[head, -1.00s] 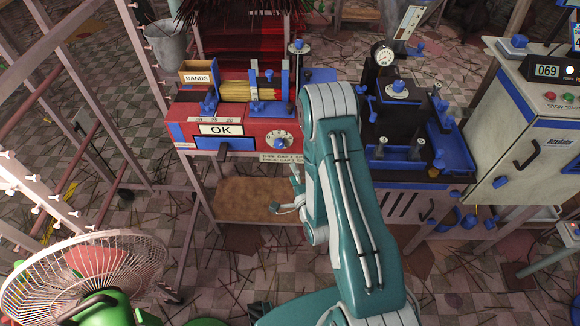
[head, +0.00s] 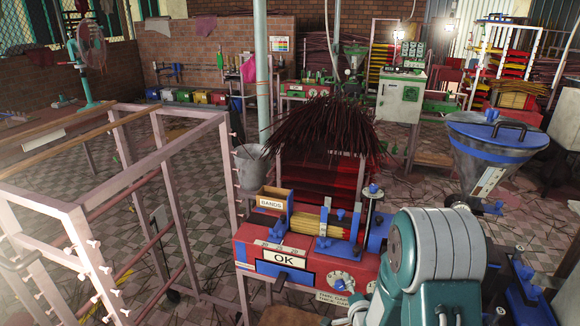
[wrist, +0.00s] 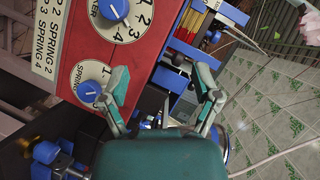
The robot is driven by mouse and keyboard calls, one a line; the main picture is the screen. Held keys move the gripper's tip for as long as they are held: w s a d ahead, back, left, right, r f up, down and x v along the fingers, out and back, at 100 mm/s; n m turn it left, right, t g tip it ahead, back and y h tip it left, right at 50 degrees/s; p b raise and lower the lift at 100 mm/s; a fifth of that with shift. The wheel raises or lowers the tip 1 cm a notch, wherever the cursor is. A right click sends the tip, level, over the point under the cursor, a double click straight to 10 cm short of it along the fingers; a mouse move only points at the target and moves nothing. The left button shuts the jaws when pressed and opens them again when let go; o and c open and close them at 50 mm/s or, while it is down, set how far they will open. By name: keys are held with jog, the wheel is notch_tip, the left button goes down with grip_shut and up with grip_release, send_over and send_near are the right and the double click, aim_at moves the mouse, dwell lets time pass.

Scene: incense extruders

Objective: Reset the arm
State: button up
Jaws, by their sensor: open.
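My gripper (wrist: 162,98) shows in the wrist view with its two teal and grey fingers spread apart and nothing between them. Beyond the fingers is the red machine (wrist: 112,52) with white dials and blue knobs. In the head view my teal and grey arm (head: 435,262) fills the bottom right, beside the red machine (head: 345,262) with its "OK" sign. The arm hides the machine's right end, and my gripper cannot be made out there.
A pink metal frame (head: 172,160) stands at the left. A bundle of dark sticks (head: 318,135) and a grey bucket (head: 250,165) are behind the red machine. A metal hopper (head: 490,140) stands at the right.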

jog(key=s+r+n+g+h, duration=0.1)
jog(key=s+r+n+g, duration=0.2)
jog(key=r, duration=0.5)
jog(key=s+r+n+g, duration=0.2)
jog(key=s+r+n, duration=0.15)
jog(key=r, duration=0.45)
jog(key=s+r+n+g, duration=0.2)
jog(key=s+r+n, duration=0.1)
jog(key=s, duration=0.8)
jog(key=s+a+r+n+g, duration=0.1)
jog(key=s+r+n+g, duration=0.1)
jog(key=s, duration=0.9)
notch_tip(320, 180, up, 3)
jog(key=shift+s+a+f+n, duration=0.2)
jog(key=shift+s+a+n, duration=0.05)
jog(key=shift+n, duration=0.2)
